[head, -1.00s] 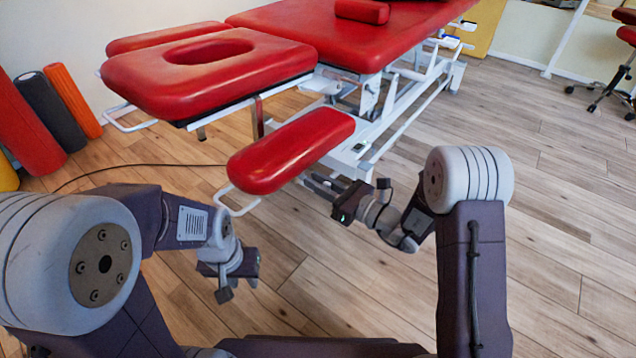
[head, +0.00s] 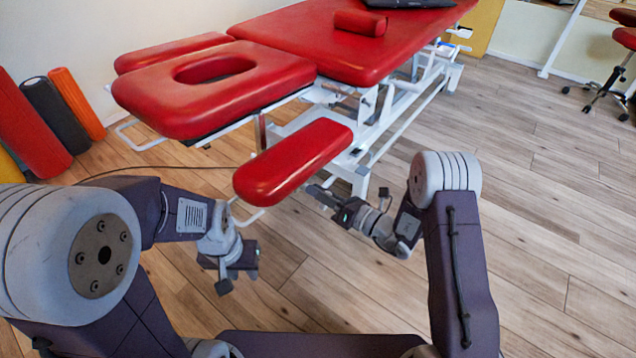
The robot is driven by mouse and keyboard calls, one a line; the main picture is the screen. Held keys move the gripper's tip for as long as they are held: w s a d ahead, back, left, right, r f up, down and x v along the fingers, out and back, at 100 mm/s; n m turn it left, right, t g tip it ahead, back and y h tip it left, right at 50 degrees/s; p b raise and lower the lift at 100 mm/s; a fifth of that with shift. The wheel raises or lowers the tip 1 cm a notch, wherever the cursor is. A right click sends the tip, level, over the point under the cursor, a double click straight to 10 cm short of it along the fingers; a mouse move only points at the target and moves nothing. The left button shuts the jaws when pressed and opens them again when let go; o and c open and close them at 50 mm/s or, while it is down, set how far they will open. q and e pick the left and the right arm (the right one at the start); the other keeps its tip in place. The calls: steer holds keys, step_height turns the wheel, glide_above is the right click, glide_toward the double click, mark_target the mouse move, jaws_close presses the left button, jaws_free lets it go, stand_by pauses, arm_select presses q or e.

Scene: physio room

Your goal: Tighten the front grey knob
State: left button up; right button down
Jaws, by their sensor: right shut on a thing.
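The red treatment couch (head: 400,45) has a headrest with an oval opening (head: 260,95) and a red armrest pad (head: 290,162) on the near side. My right gripper (head: 318,193) is low beside the right edge of this armrest pad, its fingers pointing left under it. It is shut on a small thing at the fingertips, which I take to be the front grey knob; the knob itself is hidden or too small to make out. My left gripper (head: 237,282) hangs below the near end of the armrest, its fingers apart and empty, over the floor.
A white metal frame (head: 385,125) carries the couch. Red, black and orange foam rolls (head: 76,103) stand against the left wall. A dark cable lies on the floor at left. A wheeled stool (head: 610,75) is at far right. The wooden floor at right is clear.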

steer(key=shift+w+d+f+m+p, duration=0.1)
steer(key=shift+f+m+p, duration=0.1)
steer(key=shift+m+p, duration=1.65)
steer(key=shift+f+m+p, duration=0.15)
steer(key=shift+m+p, duration=1.15)
steer(key=shift+m, duration=1)
steer(key=shift+w+d+f+m+p, duration=0.1)
steer(key=shift+f+m+p, duration=0.1)
steer(key=shift+m+p, duration=1.65)
steer(key=shift+m, duration=0.3)
steer(key=c, duration=1.4)
jaws_free()
